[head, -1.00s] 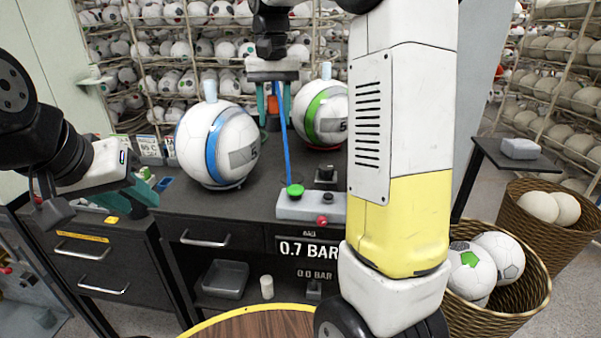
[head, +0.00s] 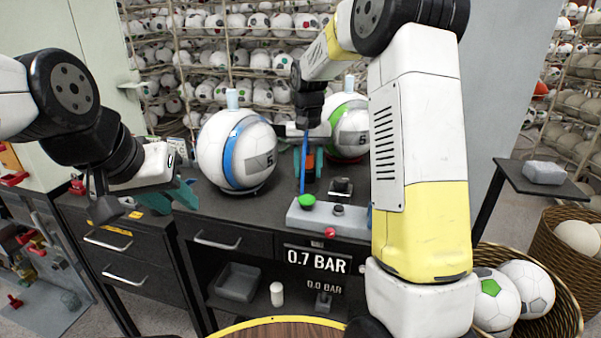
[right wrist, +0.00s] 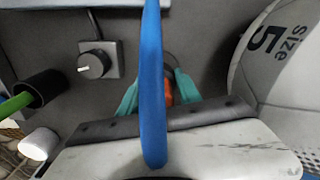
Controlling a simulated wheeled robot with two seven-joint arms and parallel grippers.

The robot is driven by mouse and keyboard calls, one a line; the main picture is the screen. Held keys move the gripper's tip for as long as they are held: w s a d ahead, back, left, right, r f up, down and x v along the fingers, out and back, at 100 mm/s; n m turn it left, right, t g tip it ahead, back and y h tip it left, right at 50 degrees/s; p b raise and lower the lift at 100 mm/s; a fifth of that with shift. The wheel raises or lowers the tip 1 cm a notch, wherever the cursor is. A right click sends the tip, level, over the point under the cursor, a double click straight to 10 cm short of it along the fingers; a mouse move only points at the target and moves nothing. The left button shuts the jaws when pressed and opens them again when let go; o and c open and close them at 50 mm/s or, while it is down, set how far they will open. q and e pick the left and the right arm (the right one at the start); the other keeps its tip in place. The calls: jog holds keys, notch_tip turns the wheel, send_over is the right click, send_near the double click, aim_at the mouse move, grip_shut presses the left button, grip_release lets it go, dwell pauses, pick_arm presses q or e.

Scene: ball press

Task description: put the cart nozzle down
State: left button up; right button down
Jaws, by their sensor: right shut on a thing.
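My right gripper (head: 309,165) is shut on the orange cart nozzle (head: 310,163), low over the bench between the two balls. The right wrist view shows the orange nozzle (right wrist: 169,94) between the teal fingers (right wrist: 157,95), partly hidden by the blue hose (right wrist: 152,90). I cannot tell whether the nozzle's lower end touches the bench. My left gripper (head: 188,193) hangs over the bench's left part, apart from the balls. Its finger gap cannot be made out.
A blue-striped ball (head: 212,150) stands left of the right gripper, a green-striped ball (head: 352,118) right behind it. A grey box with a green button (head: 307,200) and a black knob block (head: 340,187) are in front. A ball basket (head: 566,290) stands at right.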

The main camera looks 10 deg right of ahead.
jog(key=shift+f, duration=1.3)
jog(key=shift+f, duration=0.1)
jog(key=c, duration=0.8)
grip_release()
jog(key=shift+c, duration=0.2)
